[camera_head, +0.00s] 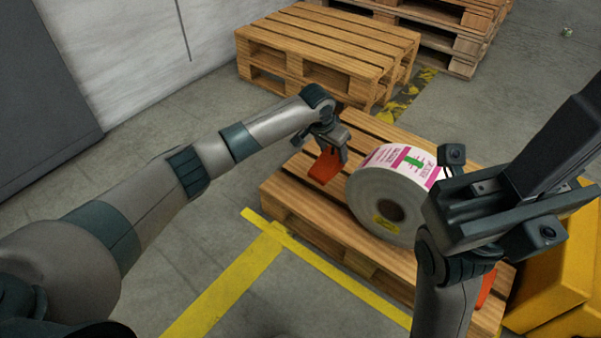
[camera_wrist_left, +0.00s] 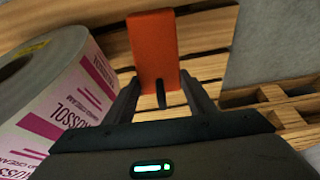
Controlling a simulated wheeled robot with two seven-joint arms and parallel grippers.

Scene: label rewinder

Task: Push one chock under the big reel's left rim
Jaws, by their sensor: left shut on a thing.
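The big reel (camera_head: 392,190), a roll of white and magenta labels, stands on its rim on a wooden pallet (camera_head: 287,196). An orange-red chock (camera_head: 325,166) is at the reel's left side, with a gap between them in the head view. My left gripper (camera_head: 328,150) is shut on this chock from above. The left wrist view shows the chock (camera_wrist_left: 155,52) between the fingers, with the reel (camera_wrist_left: 50,100) beside it. Another orange-red piece (camera_head: 486,287) shows partly at the reel's right, behind my right arm. My right gripper (camera_head: 480,205) is at the right; its fingertips are unclear.
More wooden pallets (camera_head: 325,45) stand at the back. A yellow object (camera_head: 560,270) is at the right, close to the pallet. Yellow floor tape (camera_head: 225,290) runs in front of the pallet. Grey floor is clear at the left.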

